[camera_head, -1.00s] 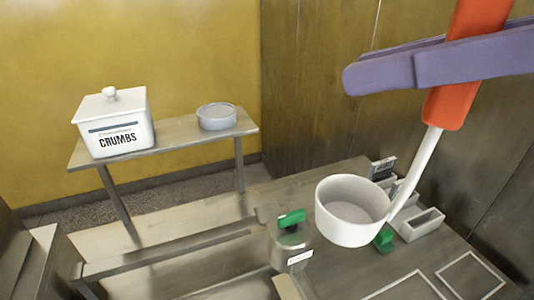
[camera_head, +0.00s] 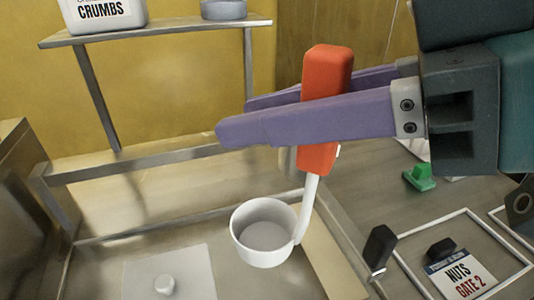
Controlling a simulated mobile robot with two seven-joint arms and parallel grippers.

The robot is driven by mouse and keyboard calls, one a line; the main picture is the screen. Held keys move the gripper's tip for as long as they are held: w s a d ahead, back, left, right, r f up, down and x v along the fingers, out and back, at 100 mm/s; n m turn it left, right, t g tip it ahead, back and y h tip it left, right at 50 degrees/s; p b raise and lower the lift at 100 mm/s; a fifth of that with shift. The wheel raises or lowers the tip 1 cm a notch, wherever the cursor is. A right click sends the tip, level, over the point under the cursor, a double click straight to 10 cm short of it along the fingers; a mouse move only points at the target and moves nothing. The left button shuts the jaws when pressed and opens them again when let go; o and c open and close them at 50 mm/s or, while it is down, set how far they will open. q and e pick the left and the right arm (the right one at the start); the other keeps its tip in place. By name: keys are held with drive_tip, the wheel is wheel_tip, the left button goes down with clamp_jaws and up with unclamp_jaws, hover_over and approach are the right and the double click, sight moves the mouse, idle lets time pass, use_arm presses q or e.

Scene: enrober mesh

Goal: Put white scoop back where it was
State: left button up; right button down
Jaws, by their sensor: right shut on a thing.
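The white scoop (camera_head: 265,233) has a round white cup and an orange-red handle (camera_head: 327,75). My right gripper (camera_head: 262,117) comes in from the right, with its two purple fingers shut on the handle. The scoop hangs upright, its cup opening up and seemingly empty. In the view the cup lies over the metal tray area, above and beside a pale square sheet. How high it hangs I cannot tell. My left gripper is not in view.
A white crumbs box (camera_head: 103,14) and a grey round dish (camera_head: 223,9) stand on a metal shelf (camera_head: 160,31) at the back. A small white lump (camera_head: 164,284) lies on the pale sheet (camera_head: 140,270). At right are a green piece (camera_head: 420,176), a framed "Nuts gate 2" card (camera_head: 462,276) and black knobs (camera_head: 379,247).

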sight(293, 234)
use_arm(q)
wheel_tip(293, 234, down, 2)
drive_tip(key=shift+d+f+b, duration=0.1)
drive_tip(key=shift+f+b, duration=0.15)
drive_tip(key=shift+b, duration=0.75)
use_arm(e)
wheel_tip(293, 234, down, 11)
drive_tip(key=shift+f, duration=0.15)
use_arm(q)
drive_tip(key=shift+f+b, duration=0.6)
use_arm(e)
wheel_tip(293, 234, down, 4)
drive_tip(key=shift+f, duration=0.15)
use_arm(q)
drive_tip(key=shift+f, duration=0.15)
use_arm(e)
drive_tip(key=shift+f, duration=0.1)
drive_tip(key=c, duration=0.7)
unclamp_jaws()
